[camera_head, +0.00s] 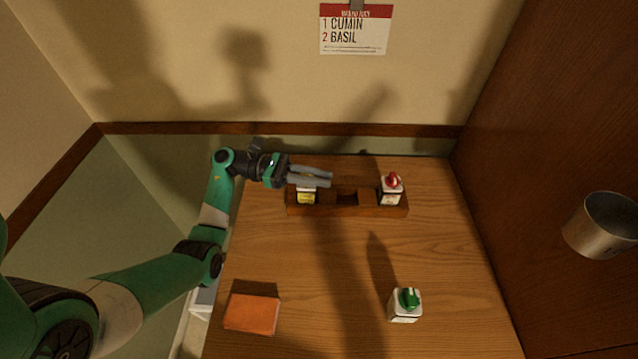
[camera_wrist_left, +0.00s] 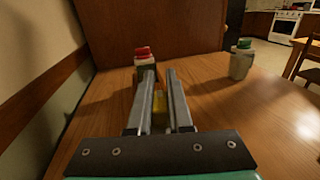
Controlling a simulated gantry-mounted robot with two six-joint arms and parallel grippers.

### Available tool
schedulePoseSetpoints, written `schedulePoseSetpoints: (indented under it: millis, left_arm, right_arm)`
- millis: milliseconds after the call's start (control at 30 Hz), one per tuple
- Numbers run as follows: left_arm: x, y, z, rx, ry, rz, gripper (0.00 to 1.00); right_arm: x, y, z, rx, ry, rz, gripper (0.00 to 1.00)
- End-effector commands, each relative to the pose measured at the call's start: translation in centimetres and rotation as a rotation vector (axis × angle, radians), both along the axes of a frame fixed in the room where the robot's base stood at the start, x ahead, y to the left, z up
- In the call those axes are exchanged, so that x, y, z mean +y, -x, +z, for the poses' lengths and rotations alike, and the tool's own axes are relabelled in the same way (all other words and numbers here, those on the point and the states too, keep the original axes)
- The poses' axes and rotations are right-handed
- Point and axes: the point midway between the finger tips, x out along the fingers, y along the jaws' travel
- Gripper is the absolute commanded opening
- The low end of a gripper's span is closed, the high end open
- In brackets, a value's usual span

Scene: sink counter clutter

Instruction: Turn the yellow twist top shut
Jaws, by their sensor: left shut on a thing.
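A small spice jar with a yellow label (camera_head: 307,196) stands in the left slot of a wooden rack (camera_head: 348,210). My left gripper (camera_head: 330,177) reaches over it from the left, and its fingers hide the jar's top in the head view. In the left wrist view the yellow twist top (camera_wrist_left: 159,118) shows between the two fingers of the gripper (camera_wrist_left: 160,80), which is shut on it. How far the top is turned cannot be seen. My right gripper is in neither view.
A red-topped jar (camera_head: 391,190) stands at the rack's right end; the middle slot is empty. A green-topped jar (camera_head: 404,306) and an orange block (camera_head: 252,313) sit nearer the front. A metal cup (camera_head: 600,226) is at right. A card (camera_head: 354,30) hangs on the wall.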

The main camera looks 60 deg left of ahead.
Motion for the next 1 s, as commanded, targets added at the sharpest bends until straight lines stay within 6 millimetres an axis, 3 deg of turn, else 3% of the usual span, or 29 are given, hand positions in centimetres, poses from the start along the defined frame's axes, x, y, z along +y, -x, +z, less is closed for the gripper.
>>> schedulePoseSetpoints:
  millis: [467,500,667,1000]
  left_arm:
    - [-0.11,0.02,0.06,-0.001,0.001,-0.02,0.0]
    - [-0.1,0.03,0.06,-0.001,0.001,-0.02,0.2]
    - [-0.1,0.02,0.05,-0.001,0.001,-0.019,0.48]
    - [0.14,0.23,0.02,-0.001,0.001,-0.017,0.49]
  right_arm:
    - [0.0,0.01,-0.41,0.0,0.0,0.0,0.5]
    - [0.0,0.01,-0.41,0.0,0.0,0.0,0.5]
    - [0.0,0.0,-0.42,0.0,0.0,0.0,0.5]
    - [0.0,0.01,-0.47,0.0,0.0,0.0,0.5]
